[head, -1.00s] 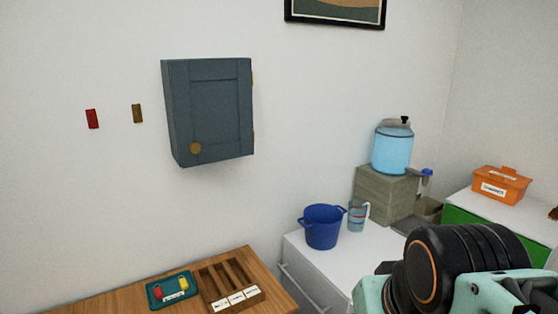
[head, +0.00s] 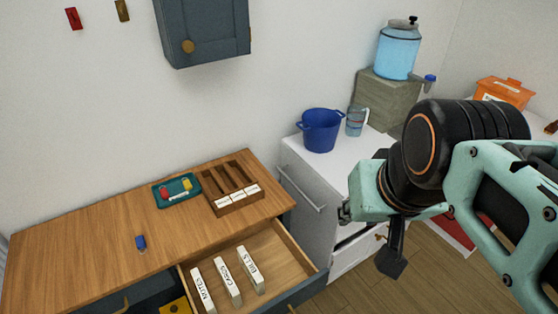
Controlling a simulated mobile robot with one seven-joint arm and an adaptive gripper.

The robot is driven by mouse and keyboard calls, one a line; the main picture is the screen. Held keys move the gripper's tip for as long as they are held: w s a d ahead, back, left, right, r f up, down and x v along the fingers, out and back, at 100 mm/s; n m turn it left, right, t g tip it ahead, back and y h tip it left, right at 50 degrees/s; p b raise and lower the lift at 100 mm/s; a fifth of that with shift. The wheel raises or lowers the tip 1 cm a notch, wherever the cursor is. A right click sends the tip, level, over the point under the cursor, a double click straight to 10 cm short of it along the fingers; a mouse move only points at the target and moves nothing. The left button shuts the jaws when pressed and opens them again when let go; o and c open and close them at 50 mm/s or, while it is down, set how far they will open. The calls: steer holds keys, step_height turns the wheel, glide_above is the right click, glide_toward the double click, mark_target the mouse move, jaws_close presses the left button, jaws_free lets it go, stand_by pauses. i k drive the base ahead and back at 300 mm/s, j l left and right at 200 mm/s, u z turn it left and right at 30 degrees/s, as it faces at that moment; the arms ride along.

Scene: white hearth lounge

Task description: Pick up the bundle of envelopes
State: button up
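I cannot make out a bundle of envelopes in the head view. An open wooden drawer (head: 270,238) holds upright white-topped pieces labelled NOTES (head: 202,290), CARDS (head: 228,283) and BILLS (head: 250,270). On the desk top (head: 85,245) above it stands a slotted wooden organizer (head: 222,183) with white labels along its front; its slots look empty. My gripper (head: 390,262) shows only partly, as a dark finger-like part below my arm at the right, apart from the drawer. Whether it is open or shut is hidden.
A teal tray (head: 163,204) with red and yellow pieces and a small blue object (head: 140,243) lie on the desk. A blue bucket (head: 321,133), a clear jug (head: 356,120) and a water dispenser (head: 396,52) stand right. A blue-grey cabinet (head: 203,28) hangs above.

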mark_target(210, 307)
steer(key=u, duration=2.35)
